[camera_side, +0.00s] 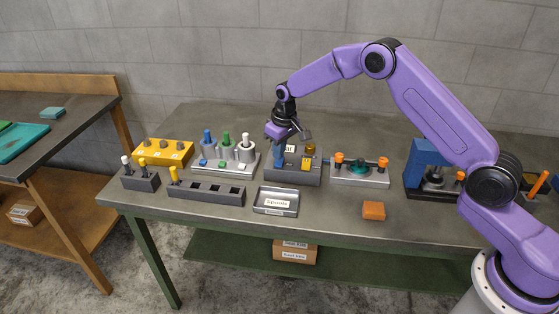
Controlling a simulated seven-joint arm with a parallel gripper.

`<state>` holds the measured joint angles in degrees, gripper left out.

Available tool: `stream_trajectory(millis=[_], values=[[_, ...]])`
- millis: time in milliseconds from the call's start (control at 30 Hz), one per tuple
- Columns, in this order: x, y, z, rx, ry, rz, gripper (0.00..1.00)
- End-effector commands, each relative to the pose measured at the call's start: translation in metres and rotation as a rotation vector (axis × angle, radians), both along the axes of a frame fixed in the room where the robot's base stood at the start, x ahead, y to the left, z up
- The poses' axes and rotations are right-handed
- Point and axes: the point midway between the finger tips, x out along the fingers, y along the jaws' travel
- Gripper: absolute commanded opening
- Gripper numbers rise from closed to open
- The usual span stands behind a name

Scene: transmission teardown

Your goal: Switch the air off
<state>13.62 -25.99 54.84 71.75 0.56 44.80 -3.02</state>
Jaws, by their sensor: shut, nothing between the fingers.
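A dark grey block (293,173) stands in the middle of the bench with a label at its top, partly hidden by my gripper so that only its last letters show. A blue upright part (279,158), a yellow piece (306,163) and a brass-coloured knob (310,149) are on it. I cannot tell which of these is the air switch. My gripper (284,139) is shut and empty, just above the block's left part, close to the top of the blue part. I cannot tell whether they touch.
Left of the block is a grey fixture (224,167) with blue, green and white posts. A fixture with orange knobs (359,173) stands to the right. In front are a tray labelled Spools (276,202), a dark socket rack (206,191) and an orange block (374,210).

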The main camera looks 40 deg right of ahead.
Motion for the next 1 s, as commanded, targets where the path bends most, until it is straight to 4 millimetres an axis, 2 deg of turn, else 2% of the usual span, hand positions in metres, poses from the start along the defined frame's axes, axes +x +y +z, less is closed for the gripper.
stream_trajectory(millis=[700,1000], values=[[0.0,0.0,0.048,0.0,-0.001,-0.001,0.0],[0.0,0.0,0.051,0.0,0.001,0.0,0.0]])
